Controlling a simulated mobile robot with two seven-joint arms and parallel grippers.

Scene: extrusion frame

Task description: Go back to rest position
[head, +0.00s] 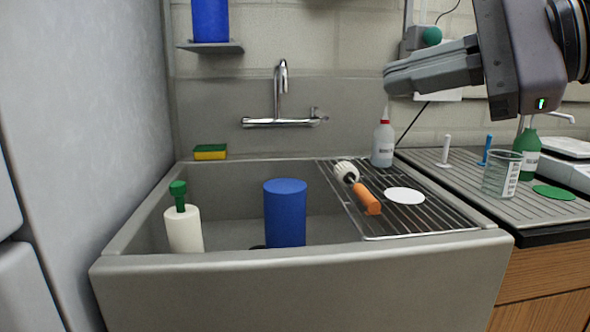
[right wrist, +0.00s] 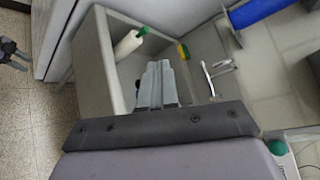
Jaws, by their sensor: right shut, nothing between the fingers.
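My right gripper (head: 390,80) is raised at the upper right of the head view, pointing left above the drying rack and in front of the back wall. Its fingers are together with nothing between them. In the right wrist view its fingers (right wrist: 158,66) show shut side by side, with the sink behind them. A dark grey part at the left edge of the right wrist view looks like my left gripper (right wrist: 14,54). It is too small to tell its jaws. The left arm does not show in the head view.
The sink (head: 300,268) holds a blue cylinder (head: 285,215) and a white, green-topped cylinder (head: 184,230). An orange-handled brush (head: 366,196) and white disc (head: 405,195) lie on the wire rack (head: 440,218). A red-capped bottle (head: 383,143) stands behind.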

